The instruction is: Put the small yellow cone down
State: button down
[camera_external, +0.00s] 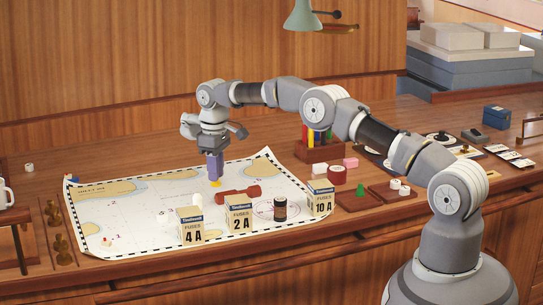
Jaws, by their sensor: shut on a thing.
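My gripper (215,178) points down over the sea chart (150,228) on the wooden desk. It is shut on a small yellow cone (215,184), of which only a little shows below the purple fingers. The cone is at or just above the chart; I cannot tell whether it touches the paper. A red dumbbell-shaped piece (238,194) lies just to the right of it.
Fuse boxes marked 4 A (191,226), 2 A (239,214) and 10 A (320,198) stand along the chart's front. A dark cylinder (280,210) stands between two of them. A pen holder (318,150) is behind. The chart's left part is mostly clear.

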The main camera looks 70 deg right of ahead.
jog(key=shift+s+d+p, duration=0.45)
jog(key=shift+s+d, duration=1.85)
jog(key=shift+d, duration=3.05)
jog(key=shift+s+d+p, duration=0.45)
jog(key=shift+s+d, duration=1.85)
jog(key=shift+d, duration=3.05)
notch_tip(320, 180, down, 5)
jog(key=b, duration=0.3)
jog(key=shift+d+f, duration=0.1)
jog(key=shift+f+b, duration=0.55)
jog(key=shift+f, duration=1.7)
jog(key=shift+f, duration=0.2)
jog(key=c, duration=1)
grip_release()
jog(key=shift+c, duration=0.2)
jog(key=shift+r, duration=0.15)
